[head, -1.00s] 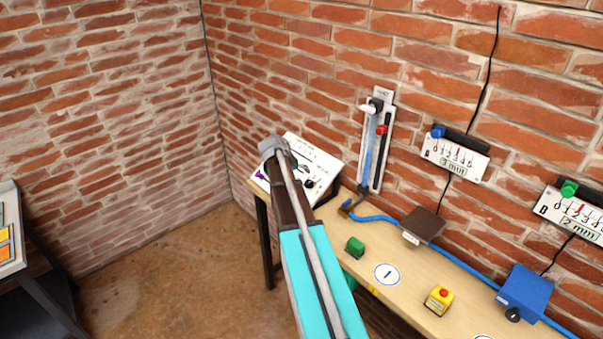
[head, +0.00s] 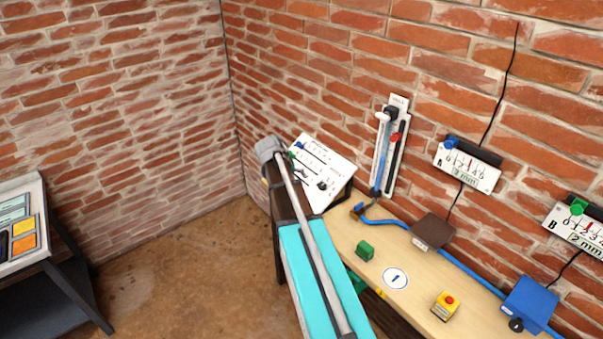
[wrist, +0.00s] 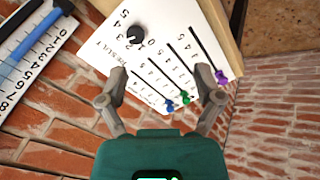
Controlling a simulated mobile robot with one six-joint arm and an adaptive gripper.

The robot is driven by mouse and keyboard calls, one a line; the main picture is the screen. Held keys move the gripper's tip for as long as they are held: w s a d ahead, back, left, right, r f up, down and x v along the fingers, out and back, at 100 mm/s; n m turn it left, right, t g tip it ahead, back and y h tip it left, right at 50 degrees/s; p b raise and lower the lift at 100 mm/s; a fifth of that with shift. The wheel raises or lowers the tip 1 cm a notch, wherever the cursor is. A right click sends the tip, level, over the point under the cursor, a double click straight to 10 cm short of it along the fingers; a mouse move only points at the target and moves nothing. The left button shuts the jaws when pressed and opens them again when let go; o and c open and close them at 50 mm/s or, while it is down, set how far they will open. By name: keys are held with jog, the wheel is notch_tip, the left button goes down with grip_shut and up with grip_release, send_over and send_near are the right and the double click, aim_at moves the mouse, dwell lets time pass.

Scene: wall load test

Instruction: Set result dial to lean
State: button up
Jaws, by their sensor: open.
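The result dial is a black round knob (wrist: 137,34) on a white panel (wrist: 98,50), beside the word RESULT and a ring of numbers. In the head view the dial (head: 322,185) is small and dark on the tilted panel (head: 335,165) at the table's far end. I cannot read its setting for sure. My gripper (wrist: 160,73) is open and empty, its fingers apart over the panel's slider end; the dial lies beyond the left finger. In the head view my gripper (head: 268,148) is at the panel's left edge and my arm hides part of it.
Purple (wrist: 221,77), green (wrist: 186,98) and blue (wrist: 170,105) slider knobs sit near the fingers. A wall gauge strip (head: 396,145) stands behind. Brick walls are close.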

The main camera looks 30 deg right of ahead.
jog(key=s+a+f+n+y, duration=0.1)
jog(key=s+a, duration=0.2)
jog(key=a, duration=0.5)
jog(key=s+a+f+n+y+b, duration=0.1)
jog(key=s+a+f+n+y, duration=0.1)
jog(key=a, duration=0.6)
jog(key=shift+s+a, duration=0.25)
jog(key=shift+s, duration=0.35)
jog(key=s+a+n+y, duration=0.1)
jog(key=s+a, duration=0.3)
jog(key=a, duration=0.3)
jog(key=s+a+f+n+y+b, duration=0.1)
jog(key=s+a+n+y, duration=0.1)
jog(key=s+a, duration=0.3)
jog(key=shift+s+a+f+g, duration=0.15)
jog(key=shift+a+f+g, duration=0.15)
jog(key=shift+a, duration=0.55)
